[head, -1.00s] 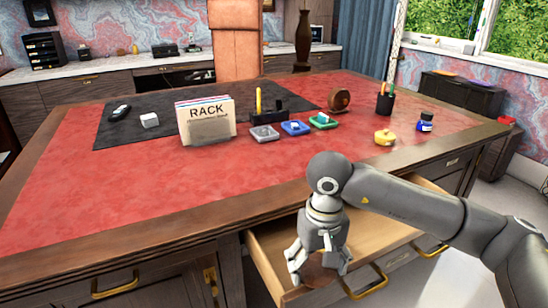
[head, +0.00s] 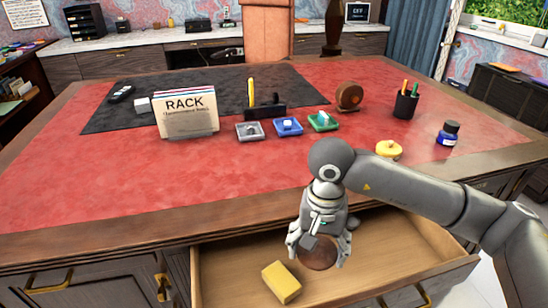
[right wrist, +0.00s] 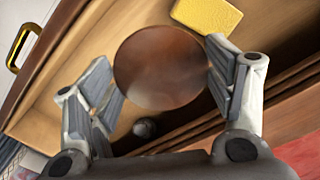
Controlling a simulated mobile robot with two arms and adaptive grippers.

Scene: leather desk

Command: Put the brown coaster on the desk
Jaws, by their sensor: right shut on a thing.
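The brown coaster (head: 318,256) is a round, dark brown disc. My right gripper (head: 318,247) is shut on it over the open drawer (head: 235,272) at the desk's front. In the right wrist view the coaster (right wrist: 160,68) shows between the two fingers of the right gripper (right wrist: 157,82). The desk (head: 110,190) has a red leather top with a wooden border, behind and above the drawer. My left gripper is not in view.
A yellow block (head: 281,283) lies in the drawer, left of the coaster. On the desk stand a file rack (head: 187,115), small trays (head: 249,131), a yellow pot (head: 389,149), a pen cup (head: 405,104) and an ink bottle (head: 448,134). The red front-left area is clear.

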